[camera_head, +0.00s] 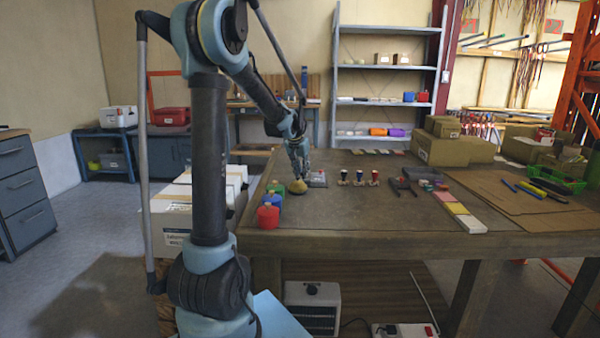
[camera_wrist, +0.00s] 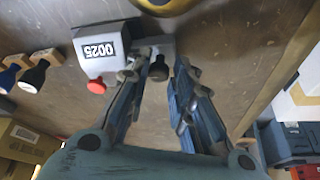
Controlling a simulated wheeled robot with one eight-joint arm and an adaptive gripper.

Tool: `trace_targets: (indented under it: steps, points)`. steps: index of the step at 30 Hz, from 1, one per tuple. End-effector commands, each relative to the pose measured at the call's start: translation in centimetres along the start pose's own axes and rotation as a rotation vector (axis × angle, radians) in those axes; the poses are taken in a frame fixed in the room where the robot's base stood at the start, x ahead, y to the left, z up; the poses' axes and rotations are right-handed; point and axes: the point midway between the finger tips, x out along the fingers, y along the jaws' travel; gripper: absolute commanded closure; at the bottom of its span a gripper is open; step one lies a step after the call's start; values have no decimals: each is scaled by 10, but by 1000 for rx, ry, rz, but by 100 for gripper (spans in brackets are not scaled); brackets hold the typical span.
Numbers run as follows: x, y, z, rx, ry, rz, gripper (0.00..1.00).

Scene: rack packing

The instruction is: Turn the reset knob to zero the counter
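The counter (camera_wrist: 102,48) is a pale box with a white label that seems to read 0025, upside down in the wrist view. A red round button (camera_wrist: 96,86) sticks out of its near side. A dark round knob (camera_wrist: 158,68) on a grey bracket sits beside the box. My gripper (camera_wrist: 162,60) is open, with its two fingers on either side of the dark knob; I cannot tell whether they touch it. In the head view my gripper (camera_head: 299,168) points down at the table beside the counter (camera_head: 317,179), which is small and partly hidden.
A yellow-topped object (camera_head: 298,187) stands right below my gripper. Red, blue and green containers (camera_head: 269,216) line the table's left edge. Several small knobbed stands (camera_head: 359,178) are to the right. Cardboard boxes (camera_head: 455,150) fill the back right. The table (camera_head: 350,215) is clear in front.

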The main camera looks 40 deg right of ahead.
Motion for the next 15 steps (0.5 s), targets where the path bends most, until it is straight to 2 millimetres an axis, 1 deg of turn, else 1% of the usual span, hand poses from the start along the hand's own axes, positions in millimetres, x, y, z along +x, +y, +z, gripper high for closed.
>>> trace_targets:
  steps: [1,2,10,15]
  points:
    - [0,0,0,0,0,0,97]
    - [0,0,0,0,0,0,100]
    - [0,-2,0,7,0,1,100]
    - [0,-3,-1,48,2,18,100]
